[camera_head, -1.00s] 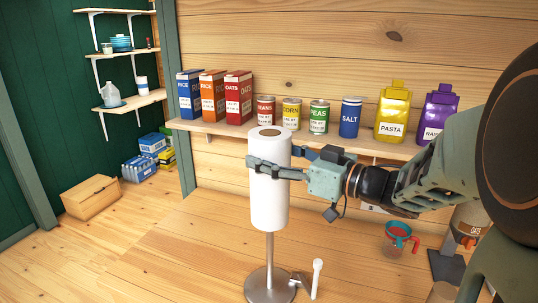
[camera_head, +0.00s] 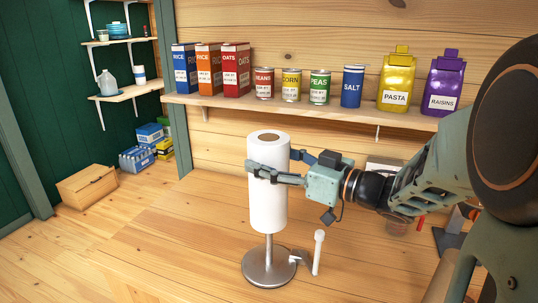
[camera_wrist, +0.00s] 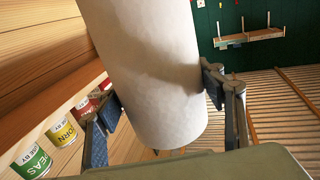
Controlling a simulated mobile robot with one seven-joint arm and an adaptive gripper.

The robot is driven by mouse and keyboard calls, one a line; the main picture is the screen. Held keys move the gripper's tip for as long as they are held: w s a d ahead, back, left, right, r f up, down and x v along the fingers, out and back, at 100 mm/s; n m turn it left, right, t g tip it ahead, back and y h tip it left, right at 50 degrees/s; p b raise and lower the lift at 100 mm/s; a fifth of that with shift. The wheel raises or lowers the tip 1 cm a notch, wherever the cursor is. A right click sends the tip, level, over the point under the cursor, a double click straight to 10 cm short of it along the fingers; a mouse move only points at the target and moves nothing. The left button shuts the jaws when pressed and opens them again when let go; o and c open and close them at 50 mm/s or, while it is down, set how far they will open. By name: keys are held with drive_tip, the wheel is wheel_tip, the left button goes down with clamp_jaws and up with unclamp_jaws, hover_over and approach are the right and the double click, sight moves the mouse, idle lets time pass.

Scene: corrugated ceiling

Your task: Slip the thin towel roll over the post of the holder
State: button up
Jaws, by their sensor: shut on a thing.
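The white towel roll (camera_head: 268,205) is upright, with its brown core (camera_head: 268,137) showing at the top. My gripper (camera_head: 272,174) is shut around its upper part; one finger crosses the front, the other is mostly behind. In the wrist view the roll (camera_wrist: 155,70) fills the space between the finger pads (camera_wrist: 160,105). The holder has a round grey metal base (camera_head: 262,278) on the counter. A short length of its post (camera_head: 269,247) shows below the roll, in line with its middle. The post's upper part is hidden, seemingly inside the roll, though I cannot see it enter.
A thin side arm with a white upright (camera_head: 318,252) stands right of the base. A wall shelf (camera_head: 330,112) behind carries boxes, cans and bags. Red-handled kitchenware (camera_head: 421,223) is partly hidden beneath my arm. The counter (camera_head: 170,240) left of the holder is clear.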

sight(284, 214)
wheel_tip(284, 214, down, 13)
drive_tip(key=b, duration=0.8)
drive_tip(key=shift+f, duration=0.1)
drive_tip(key=shift+s+f, duration=0.1)
drive_tip(key=shift+f, duration=0.15)
drive_tip(key=shift+f, duration=0.1)
drive_tip(key=o, duration=1.7)
drive_tip(key=shift+s+f, duration=0.1)
drive_tip(key=shift+f, duration=0.05)
drive_tip(key=shift+b, duration=0.3)
drive_tip(key=shift+s+d, duration=0.1)
drive_tip(key=v, duration=0.7)
drive_tip(key=shift+d+r, duration=0.15)
drive_tip(key=shift+r, duration=0.25)
